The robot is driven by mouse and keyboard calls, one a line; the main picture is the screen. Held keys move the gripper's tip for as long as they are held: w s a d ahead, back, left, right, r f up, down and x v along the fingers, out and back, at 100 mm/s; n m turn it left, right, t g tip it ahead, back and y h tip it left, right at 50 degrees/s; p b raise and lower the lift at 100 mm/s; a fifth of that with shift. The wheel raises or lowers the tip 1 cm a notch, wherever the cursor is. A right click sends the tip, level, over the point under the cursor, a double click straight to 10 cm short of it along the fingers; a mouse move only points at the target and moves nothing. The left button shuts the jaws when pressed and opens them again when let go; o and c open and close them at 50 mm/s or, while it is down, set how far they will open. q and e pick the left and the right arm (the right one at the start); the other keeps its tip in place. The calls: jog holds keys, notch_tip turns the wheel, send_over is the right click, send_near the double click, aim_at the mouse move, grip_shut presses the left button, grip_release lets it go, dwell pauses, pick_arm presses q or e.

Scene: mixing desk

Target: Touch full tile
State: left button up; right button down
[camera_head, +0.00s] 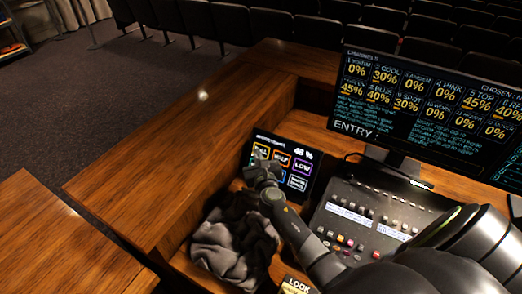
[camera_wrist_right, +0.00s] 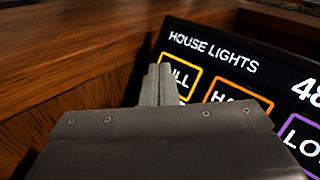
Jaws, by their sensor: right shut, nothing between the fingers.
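The full tile (camera_head: 261,150) is a yellow-outlined square at the upper left of the dark house lights touch panel (camera_head: 313,166). In the right wrist view the tile (camera_wrist_right: 187,80) shows only "ULL", its left part hidden behind my fingertips. My right gripper (camera_head: 263,164) is shut and empty, its tips over the tile's lower left in the wrist view (camera_wrist_right: 156,84). I cannot tell whether they touch the screen. An orange-outlined half tile (camera_head: 281,158) and a purple low tile (camera_head: 303,166) sit to the right. The panel reads 48%. My left gripper is out of view.
A crumpled grey-black cloth (camera_head: 233,243) lies below the panel. A lighting console (camera_head: 372,220) with buttons and a large monitor (camera_head: 437,98) stand to the right. A raised wooden desk edge (camera_head: 180,140) runs along the left of the panel.

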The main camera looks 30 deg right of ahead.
jog(key=a+p, duration=0.1)
jog(key=s+a+r, duration=0.1)
jog(key=s+a+r+p, duration=0.1)
jog(key=shift+s+a+r+p, duration=0.15)
jog(key=shift+a+p, duration=0.15)
jog(key=shift+a, duration=0.1)
dwell(0.7)
